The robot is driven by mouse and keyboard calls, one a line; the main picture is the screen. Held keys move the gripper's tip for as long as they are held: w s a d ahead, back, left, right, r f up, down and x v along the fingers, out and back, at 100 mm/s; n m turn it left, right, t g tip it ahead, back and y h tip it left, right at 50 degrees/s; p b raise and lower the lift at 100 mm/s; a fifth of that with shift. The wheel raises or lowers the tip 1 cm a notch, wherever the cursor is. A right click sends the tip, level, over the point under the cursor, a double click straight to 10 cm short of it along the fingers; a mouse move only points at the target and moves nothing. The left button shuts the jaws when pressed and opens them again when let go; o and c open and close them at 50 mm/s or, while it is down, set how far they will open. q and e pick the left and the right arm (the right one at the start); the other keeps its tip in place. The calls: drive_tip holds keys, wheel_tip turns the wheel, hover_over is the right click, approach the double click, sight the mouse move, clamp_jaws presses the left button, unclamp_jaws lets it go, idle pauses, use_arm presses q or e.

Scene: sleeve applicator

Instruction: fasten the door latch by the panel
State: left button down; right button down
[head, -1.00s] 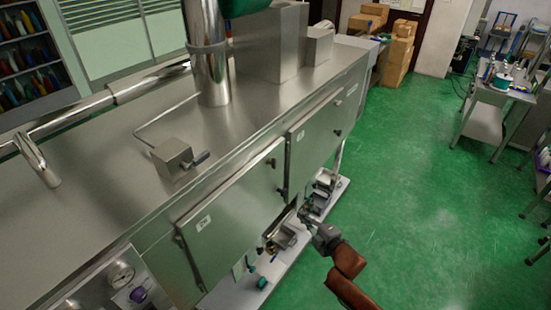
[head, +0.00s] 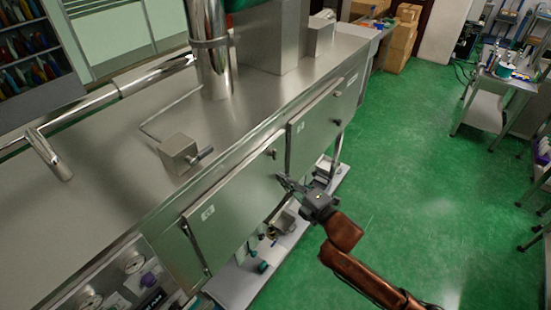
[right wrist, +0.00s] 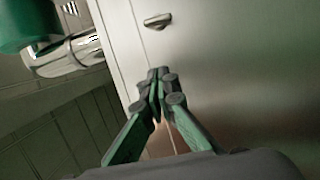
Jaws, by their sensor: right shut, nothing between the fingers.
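The steel machine has two flat doors on its front. The left door (head: 232,215) is the one nearer the control panel (head: 110,285) with gauges and knobs. It looks closed, with a small dark latch (head: 271,153) near its upper right corner. My right gripper (head: 283,180) is shut and empty, in front of the left door's right edge, below that latch. In the right wrist view its fingertips (right wrist: 157,78) are together before a steel door face, and a latch handle (right wrist: 157,21) shows above them. Contact cannot be told. My left gripper is not in view.
The right door (head: 314,125) adjoins, with its own knob (head: 337,121). A box with a lever (head: 180,153) sits on the machine top. A low shelf (head: 235,285) juts out below the doors. The green floor (head: 420,190) to the right is clear.

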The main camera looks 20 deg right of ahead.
sight(267, 152)
drive_tip(key=p+x, duration=0.1)
drive_tip(key=x, duration=0.6)
drive_tip(key=shift+w+r+p, duration=0.15)
drive_tip(key=shift+p, duration=0.2)
drive_tip(key=shift+w+d+p, duration=0.6)
drive_tip(key=shift+w+d, duration=0.75)
drive_tip(key=shift+d, duration=0.15)
drive_tip(key=shift+f, duration=0.25)
